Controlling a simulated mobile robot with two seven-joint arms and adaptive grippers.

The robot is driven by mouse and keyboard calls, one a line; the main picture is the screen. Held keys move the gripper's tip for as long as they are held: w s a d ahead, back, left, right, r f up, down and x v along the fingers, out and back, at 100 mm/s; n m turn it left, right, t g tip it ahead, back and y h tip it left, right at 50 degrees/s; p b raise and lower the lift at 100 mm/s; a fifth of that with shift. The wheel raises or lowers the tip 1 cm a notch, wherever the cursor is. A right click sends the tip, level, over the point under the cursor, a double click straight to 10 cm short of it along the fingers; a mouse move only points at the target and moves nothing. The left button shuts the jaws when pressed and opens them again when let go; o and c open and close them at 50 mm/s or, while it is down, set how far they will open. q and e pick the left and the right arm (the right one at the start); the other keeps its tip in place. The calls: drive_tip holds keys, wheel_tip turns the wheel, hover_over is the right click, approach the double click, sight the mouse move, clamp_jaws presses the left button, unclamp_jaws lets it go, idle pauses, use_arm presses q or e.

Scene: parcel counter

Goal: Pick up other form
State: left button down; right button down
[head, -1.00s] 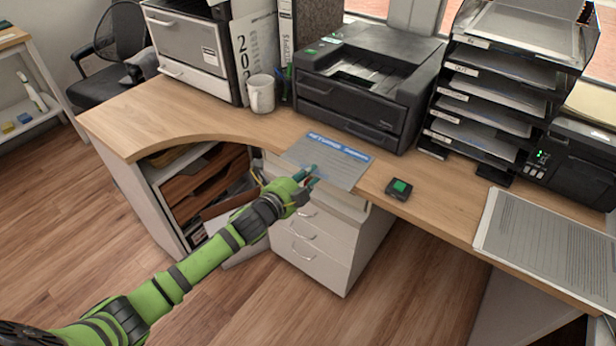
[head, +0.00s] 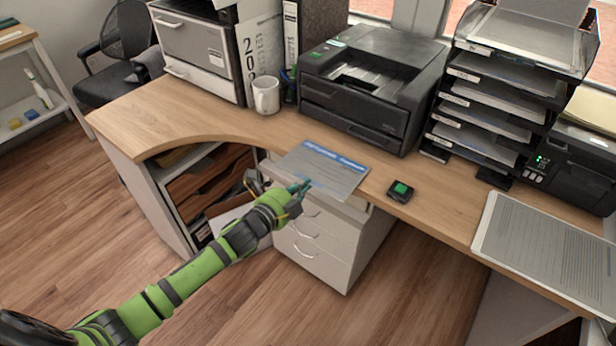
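A form with a blue header band (head: 330,168) lies flat near the desk's front edge, its near edge at or slightly over that edge. My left gripper (head: 303,186) is at the form's near left part, with its teal fingertips over or against the paper. The fingers look close together, but whether they pinch the paper is too small to tell. A larger sheet of printed paper (head: 548,250) lies at the right on the desk. My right gripper is not in view.
A small black device with a green top (head: 400,191) sits right of the form. A printer (head: 370,90), a white mug (head: 266,95) and a stacked paper tray (head: 480,120) stand behind. A drawer unit (head: 315,240) is below the desk edge.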

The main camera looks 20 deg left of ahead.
use_arm(q)
drive_tip(key=s+r+p, duration=0.1)
drive_tip(key=s+p, duration=0.1)
drive_tip(key=s+a+r+p, duration=0.1)
drive_tip(key=s+r+p, duration=0.1)
drive_tip(key=shift+a, duration=0.15)
idle(0.7)
